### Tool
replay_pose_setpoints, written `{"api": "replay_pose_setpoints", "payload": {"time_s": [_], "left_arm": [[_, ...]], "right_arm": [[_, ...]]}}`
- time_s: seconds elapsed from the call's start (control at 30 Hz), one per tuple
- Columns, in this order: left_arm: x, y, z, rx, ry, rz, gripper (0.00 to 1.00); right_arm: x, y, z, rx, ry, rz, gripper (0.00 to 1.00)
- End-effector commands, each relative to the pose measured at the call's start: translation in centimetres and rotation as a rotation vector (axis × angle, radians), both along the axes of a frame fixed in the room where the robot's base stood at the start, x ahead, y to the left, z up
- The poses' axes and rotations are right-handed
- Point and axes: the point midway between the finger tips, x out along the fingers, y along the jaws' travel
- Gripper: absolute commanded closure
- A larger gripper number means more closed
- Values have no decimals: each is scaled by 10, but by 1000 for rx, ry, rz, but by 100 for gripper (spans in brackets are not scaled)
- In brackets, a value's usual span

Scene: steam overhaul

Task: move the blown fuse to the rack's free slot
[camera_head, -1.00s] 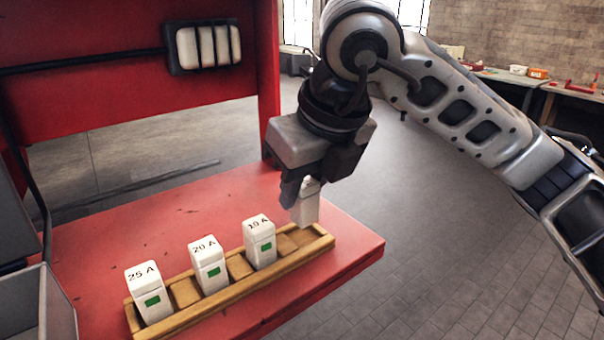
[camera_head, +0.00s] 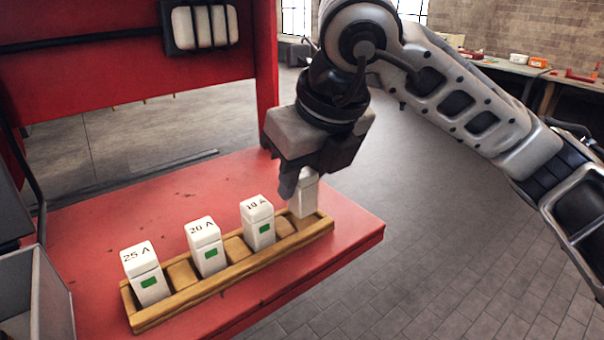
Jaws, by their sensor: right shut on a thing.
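A white fuse (camera_head: 304,196) is between the fingers of my right gripper (camera_head: 303,180), which is shut on it. The fuse is upright at the right end of the wooden rack (camera_head: 222,283), its lower end at the end slot. I cannot tell whether it touches the slot floor. The gripper hides its top, so no label shows. The rack also holds three upright white fuses with green windows: 25 A (camera_head: 146,273), 20 A (camera_head: 206,247) and 10 A (camera_head: 258,222). My left gripper is not in view.
The rack stands on a red table (camera_head: 130,215), close to its front edge. A grey bin (camera_head: 40,295) is at the lower left. A red panel (camera_head: 90,50) with a caged lamp (camera_head: 203,26) rises behind. Worktables (camera_head: 520,70) stand far off at right.

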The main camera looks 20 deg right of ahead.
Motion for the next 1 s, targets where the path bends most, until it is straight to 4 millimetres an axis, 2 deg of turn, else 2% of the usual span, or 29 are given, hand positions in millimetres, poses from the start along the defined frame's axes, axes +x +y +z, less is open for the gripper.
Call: {"api": "replay_pose_setpoints", "payload": {"time_s": [0.43,1.0], "left_arm": [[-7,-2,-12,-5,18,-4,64],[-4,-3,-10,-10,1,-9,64]], "right_arm": [[1,1,-12,1,-6,0,96],[1,1,-18,1,-9,-1,96]]}}
